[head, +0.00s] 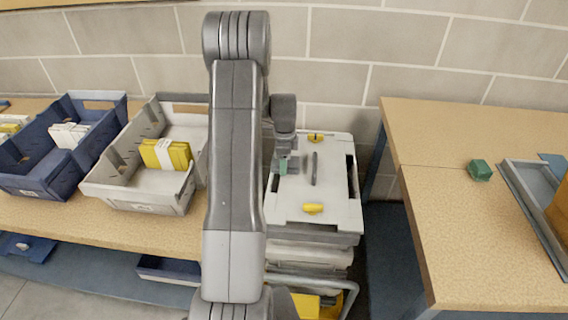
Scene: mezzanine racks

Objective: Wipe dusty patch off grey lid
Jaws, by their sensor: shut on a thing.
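The light grey lid (334,198) tops a stack of crates in the middle of the head view, between two benches. A narrow dark grey bar or slot runs along its middle; I cannot tell which. No dusty patch can be made out clearly; my arm covers the lid's left side. My gripper (284,168) points down over the lid's left half, beside the dark bar. It is shut on a small green thing (283,166), mostly hidden by the fingers. I cannot tell whether this green thing touches the lid.
Yellow latches (313,208) sit at the lid's near and far edges. On the left bench are a grey bin (140,197) holding a yellow-and-white bundle (166,154) and a blue bin (37,183). The right bench (460,235) holds a green block (480,170) and a grey tray (530,205).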

